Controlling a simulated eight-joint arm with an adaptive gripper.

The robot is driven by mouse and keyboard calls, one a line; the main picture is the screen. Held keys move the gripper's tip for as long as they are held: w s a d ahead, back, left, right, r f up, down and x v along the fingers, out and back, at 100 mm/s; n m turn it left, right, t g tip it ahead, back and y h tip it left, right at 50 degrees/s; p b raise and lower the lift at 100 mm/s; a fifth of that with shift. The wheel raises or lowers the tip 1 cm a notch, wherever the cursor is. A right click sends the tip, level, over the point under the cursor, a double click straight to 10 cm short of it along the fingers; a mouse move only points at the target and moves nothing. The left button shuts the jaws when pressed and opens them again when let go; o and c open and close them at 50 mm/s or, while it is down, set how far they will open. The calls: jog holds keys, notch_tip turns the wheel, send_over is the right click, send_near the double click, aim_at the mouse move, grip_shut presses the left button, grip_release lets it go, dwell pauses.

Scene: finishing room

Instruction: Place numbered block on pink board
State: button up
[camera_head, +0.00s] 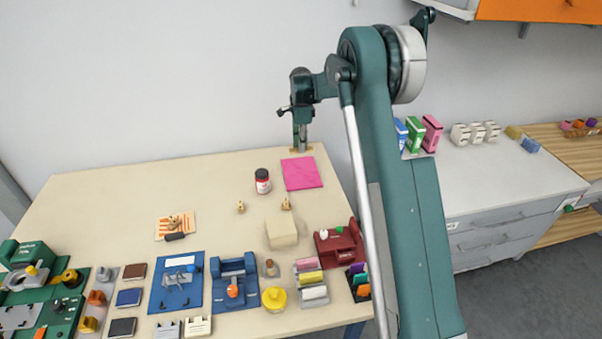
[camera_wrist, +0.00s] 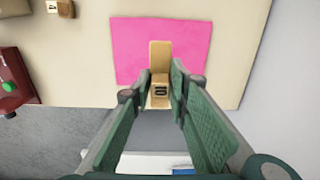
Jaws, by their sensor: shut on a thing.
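The pink board (camera_head: 302,174) lies flat on the table near its back right. It also shows in the wrist view (camera_wrist: 130,45). My gripper (camera_head: 301,143) is past the board's far edge in the head view. In the wrist view my gripper (camera_wrist: 160,90) is shut on a wooden numbered block (camera_wrist: 160,60), with dark markings on its near face. The block overlaps the board's edge in that view; whether it touches the board I cannot tell. Two similar small wooden blocks stand on the table, one left (camera_head: 240,207) and one right (camera_head: 286,204).
A cream block (camera_head: 281,233) and a dark red holder (camera_head: 340,245) are nearer the front. Several tools and trays fill the front left. The table's back left is clear.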

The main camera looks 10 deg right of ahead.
jog(key=shift+f, duration=0.6)
send_over(301, 171)
jog(key=shift+s+f, duration=0.15)
jog(key=shift+f, duration=2.95)
jog(key=shift+f, duration=0.1)
jog(key=shift+f, duration=1.8)
jog(key=shift+f+b, duration=0.1)
jog(key=shift+b, duration=0.2)
jog(key=o, duration=0.9)
